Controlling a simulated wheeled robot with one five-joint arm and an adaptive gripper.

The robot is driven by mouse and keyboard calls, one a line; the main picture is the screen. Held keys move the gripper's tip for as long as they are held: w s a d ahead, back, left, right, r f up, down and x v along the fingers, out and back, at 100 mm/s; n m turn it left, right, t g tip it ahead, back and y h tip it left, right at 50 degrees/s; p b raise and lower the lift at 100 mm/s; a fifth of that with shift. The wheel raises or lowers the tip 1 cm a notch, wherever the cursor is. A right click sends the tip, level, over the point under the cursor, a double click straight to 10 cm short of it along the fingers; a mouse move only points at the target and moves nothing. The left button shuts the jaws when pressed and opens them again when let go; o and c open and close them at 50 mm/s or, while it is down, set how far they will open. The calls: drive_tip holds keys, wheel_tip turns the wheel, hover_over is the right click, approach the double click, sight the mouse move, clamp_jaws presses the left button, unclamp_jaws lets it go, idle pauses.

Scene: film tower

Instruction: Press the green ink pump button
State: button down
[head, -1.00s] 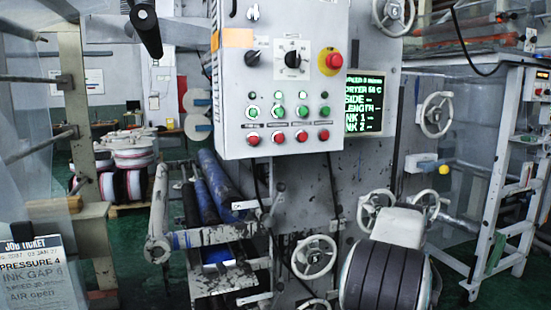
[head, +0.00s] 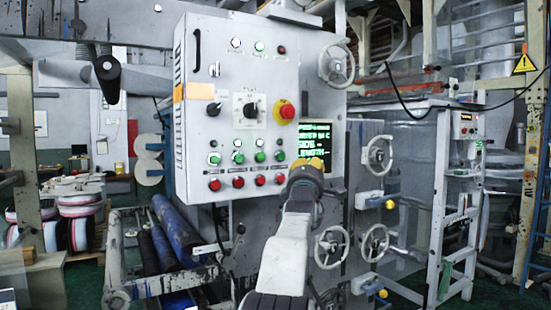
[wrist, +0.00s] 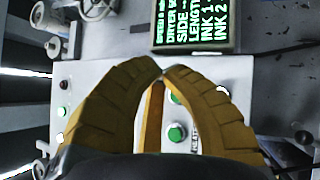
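The control panel (head: 262,100) is a light grey box with a row of green buttons (head: 238,157) above a row of red buttons (head: 237,181). Its labels are too small to read, so I cannot tell which green button is the ink pump. My gripper (head: 308,163) has yellow fingers and is in front of the panel's lower right corner, right of the green row. In the wrist view my gripper (wrist: 162,73) has its fingertips together and nothing held. A green button (wrist: 176,133) shows between the fingers; another is partly hidden. Contact cannot be seen.
A green-text screen (head: 316,143) is beside the panel, partly behind my gripper. A red emergency knob (head: 286,111) on a yellow base and a black rotary switch (head: 250,110) sit above the buttons. Handwheels (head: 336,65) are to the right. Blue rollers (head: 176,230) lie lower left.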

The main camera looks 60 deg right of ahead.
drive_tip(key=n, duration=0.1)
drive_tip(key=r+n, duration=0.1)
drive_tip(key=n, duration=0.1)
drive_tip(key=shift+a+r+n+h, duration=0.25)
drive_tip(key=shift+a+n+h, duration=0.05)
drive_tip(key=shift+n+h, duration=0.1)
idle(0.4)
